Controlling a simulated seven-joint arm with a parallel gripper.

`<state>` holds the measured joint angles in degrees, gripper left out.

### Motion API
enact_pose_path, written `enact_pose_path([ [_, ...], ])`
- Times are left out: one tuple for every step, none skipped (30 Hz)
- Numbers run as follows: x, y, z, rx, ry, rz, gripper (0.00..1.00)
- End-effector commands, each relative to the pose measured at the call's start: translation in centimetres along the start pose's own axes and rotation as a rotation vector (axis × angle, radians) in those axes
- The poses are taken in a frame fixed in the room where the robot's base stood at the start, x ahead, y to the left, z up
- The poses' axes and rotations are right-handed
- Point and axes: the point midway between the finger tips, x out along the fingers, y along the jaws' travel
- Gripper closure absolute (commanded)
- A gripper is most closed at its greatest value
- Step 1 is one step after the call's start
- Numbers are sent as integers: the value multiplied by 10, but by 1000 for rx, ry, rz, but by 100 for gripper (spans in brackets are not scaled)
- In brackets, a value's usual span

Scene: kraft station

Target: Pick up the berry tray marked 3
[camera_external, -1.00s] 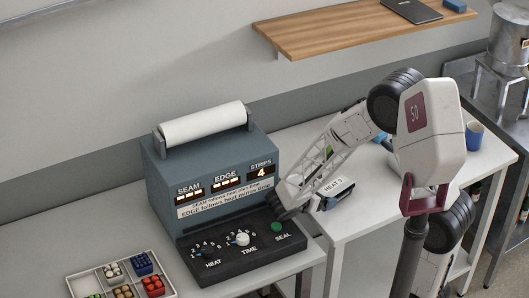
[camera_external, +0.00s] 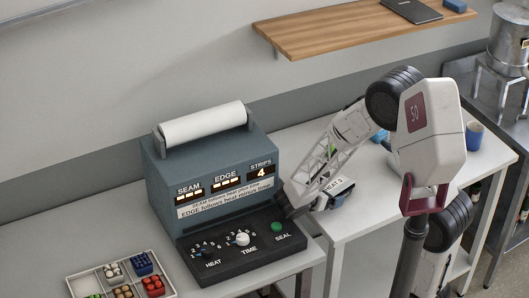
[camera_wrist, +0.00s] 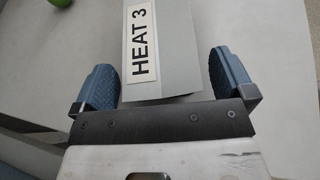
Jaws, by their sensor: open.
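No tray marked 3 can be made out. A grey piece with a white label reading "HEAT 3" (camera_wrist: 143,40) lies between my fingers in the wrist view. The label also shows in the external view (camera_external: 334,183), on the right table, partly hidden by my arm. My gripper (camera_wrist: 164,82) is open, with one blue finger on each side of the grey piece, and gaps show at both sides. A divided tray (camera_external: 78,284) at the lower left of the external view holds small red, blue, white, brown and green items; no number is readable on it.
A blue-grey sealing machine (camera_external: 160,190) with a paper roll and a black dial panel stands left of my arm. A blue cup (camera_external: 474,133) is on the right table (camera_external: 345,225). A green object (camera_wrist: 62,3) shows at the wrist view's top left. A wooden shelf (camera_external: 340,32) is above.

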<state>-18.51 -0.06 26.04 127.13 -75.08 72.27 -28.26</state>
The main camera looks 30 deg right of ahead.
Motion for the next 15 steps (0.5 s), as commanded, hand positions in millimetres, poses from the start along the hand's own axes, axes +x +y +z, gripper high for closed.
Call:
enact_pose_path([
  [6, 0, 0, 0, 0, -1, 0],
  [8, 0, 0, 0, 0, -1, 0],
  [12, 0, 0, 0, 0, -2, 0],
  [14, 0, 0, 0, 0, -1, 0],
  [16, 0, 0, 0, 0, -1, 0],
  [18, 0, 0, 0, 0, -1, 0],
  [19, 0, 0, 0, 0, 0, 0],
  [20, 0, 0, 0, 0, 0, 0],
  [21, 0, 0, 0, 0, 0, 0],
  [22, 0, 0, 0, 0, 0, 0],
  [22, 0, 0, 0, 0, 0, 0],
  [23, 0, 0, 0, 0, 0, 0],
  [23, 0, 0, 0, 0, 0, 0],
  [23, 0, 0, 0, 0, 1, 0],
  [23, 0, 0, 0, 0, 1, 0],
])
